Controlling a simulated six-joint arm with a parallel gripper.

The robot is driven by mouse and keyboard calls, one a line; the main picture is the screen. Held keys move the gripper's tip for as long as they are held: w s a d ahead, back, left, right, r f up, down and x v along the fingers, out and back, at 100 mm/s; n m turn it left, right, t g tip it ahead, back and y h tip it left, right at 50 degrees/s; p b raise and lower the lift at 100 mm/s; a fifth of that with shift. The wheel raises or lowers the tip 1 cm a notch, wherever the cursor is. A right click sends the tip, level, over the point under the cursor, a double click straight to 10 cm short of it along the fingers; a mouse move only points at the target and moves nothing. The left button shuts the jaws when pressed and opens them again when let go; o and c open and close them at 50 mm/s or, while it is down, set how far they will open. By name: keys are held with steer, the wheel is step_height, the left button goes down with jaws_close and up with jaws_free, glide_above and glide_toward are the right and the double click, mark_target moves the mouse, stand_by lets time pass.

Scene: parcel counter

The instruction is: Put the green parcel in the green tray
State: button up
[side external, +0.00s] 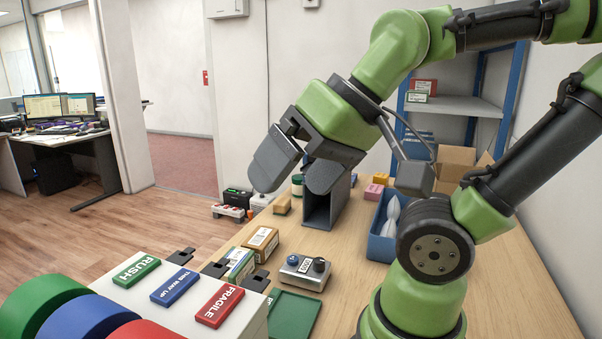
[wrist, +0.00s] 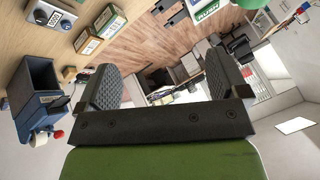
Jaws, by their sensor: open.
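A small box with green on its side and a printed label, which looks like the green parcel (side external: 239,264), stands on the counter left of centre in the side view. It also shows at the top of the wrist view (wrist: 110,19). The flat green tray (side external: 293,316) lies at the near edge of the counter, right of the sign stand, and looks empty. My gripper (side external: 298,170) is open and empty, raised above the far part of the counter, well apart from the parcel. Its two fingers also show spread in the wrist view (wrist: 165,82).
A brown labelled box (side external: 262,241) stands just behind the parcel. A device with knobs (side external: 304,272) is right of it. A grey open bin (side external: 324,210) stands below my gripper and a blue bin (side external: 381,245) to its right. RUSH, THIS WAY UP and FRAGILE blocks (side external: 219,306) lie front left.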

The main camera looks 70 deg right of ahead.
steer(key=shift+s+a, duration=0.15)
steer(key=shift+s, duration=0.05)
stand_by(0.3)
steer(key=m+g+h, duration=0.6)
steer(key=m, duration=0.5)
glide_above(232, 260)
steer(key=s+a, duration=0.2)
steer(key=a, duration=0.2)
step_height(232, 260, down, 16)
steer(key=r, duration=0.1)
steer(key=shift+m+g, duration=0.4)
steer(key=shift+m, duration=0.5)
steer(key=x, duration=0.3)
steer(key=w+x, duration=0.1)
steer(key=x, duration=0.5)
steer(key=shift+w+a+f, duration=0.25)
steer(key=shift+a+f, duration=0.05)
steer(key=shift+x, duration=2.8)
steer(key=shift+w+a+f, duration=0.2)
steer(key=shift+f, duration=0.1)
